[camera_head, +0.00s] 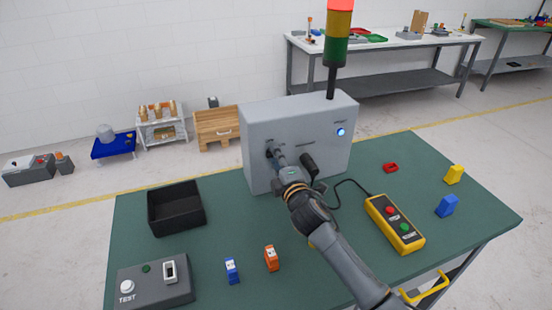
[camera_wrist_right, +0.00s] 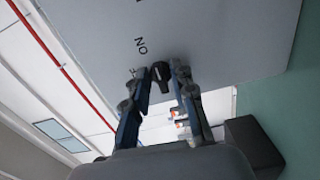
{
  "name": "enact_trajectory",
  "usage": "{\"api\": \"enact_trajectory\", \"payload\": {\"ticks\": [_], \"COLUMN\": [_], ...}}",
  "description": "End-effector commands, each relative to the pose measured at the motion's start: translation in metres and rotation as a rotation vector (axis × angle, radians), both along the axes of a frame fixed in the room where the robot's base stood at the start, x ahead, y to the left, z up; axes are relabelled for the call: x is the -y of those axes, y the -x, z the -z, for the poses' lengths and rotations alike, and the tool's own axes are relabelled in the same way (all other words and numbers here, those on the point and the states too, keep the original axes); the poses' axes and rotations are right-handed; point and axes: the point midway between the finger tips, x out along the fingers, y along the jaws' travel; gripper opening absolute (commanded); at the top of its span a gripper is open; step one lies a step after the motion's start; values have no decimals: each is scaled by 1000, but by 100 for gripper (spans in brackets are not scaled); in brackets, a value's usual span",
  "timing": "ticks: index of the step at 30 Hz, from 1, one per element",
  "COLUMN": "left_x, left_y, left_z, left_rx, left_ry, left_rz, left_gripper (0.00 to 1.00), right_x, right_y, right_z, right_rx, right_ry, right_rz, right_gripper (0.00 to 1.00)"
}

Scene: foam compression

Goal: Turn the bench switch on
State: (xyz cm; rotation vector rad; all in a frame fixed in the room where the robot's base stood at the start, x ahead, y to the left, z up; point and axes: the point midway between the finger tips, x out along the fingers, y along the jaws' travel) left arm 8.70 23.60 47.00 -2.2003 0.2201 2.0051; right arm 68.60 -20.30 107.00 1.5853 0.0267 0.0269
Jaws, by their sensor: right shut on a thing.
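The grey bench box (camera_head: 300,115) stands at the back of the green table. Its black switch knob (camera_wrist_right: 161,77) shows between my right fingers in the right wrist view, tilted a little. The letters "ON" are printed beside it, and another label is partly hidden by a finger. My right gripper (camera_head: 277,155) reaches the box's front face, and it also shows in the right wrist view (camera_wrist_right: 163,80). It is shut on the switch knob. In the head view the gripper hides most of the knob. My left gripper is not in view.
A blue lamp (camera_head: 341,132) glows on the box. The stack light (camera_head: 338,20) above has its red top lit. A black bin (camera_head: 175,222), a yellow pendant (camera_head: 394,224) with a cable, a test box (camera_head: 150,291) and several small blocks lie around the arm.

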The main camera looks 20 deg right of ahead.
Motion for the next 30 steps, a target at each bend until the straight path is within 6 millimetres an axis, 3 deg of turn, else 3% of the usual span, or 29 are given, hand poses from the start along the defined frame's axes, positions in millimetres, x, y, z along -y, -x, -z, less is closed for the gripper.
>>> {"api": "enact_trajectory", "payload": {"ticks": [7, 8, 9, 20, 25, 30], "left_x": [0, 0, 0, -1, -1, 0], "left_y": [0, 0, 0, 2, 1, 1], "left_z": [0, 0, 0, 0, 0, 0], "left_rx": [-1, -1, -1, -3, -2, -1], "left_ry": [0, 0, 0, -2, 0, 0], "left_rz": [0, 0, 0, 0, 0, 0], "left_gripper": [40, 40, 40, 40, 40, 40], "right_x": [0, 0, 0, 0, 1, 2], "right_y": [0, 0, 0, 4, 27, 65], "right_z": [0, 0, 0, 0, 1, 2], "right_rx": [1, 1, 0, 0, -2, -3], "right_ry": [-2, -2, -2, 0, -1, -1], "right_rz": [0, 0, 0, 0, 0, 0], "right_gripper": [0, 29, 32, 32, 32, 32]}}
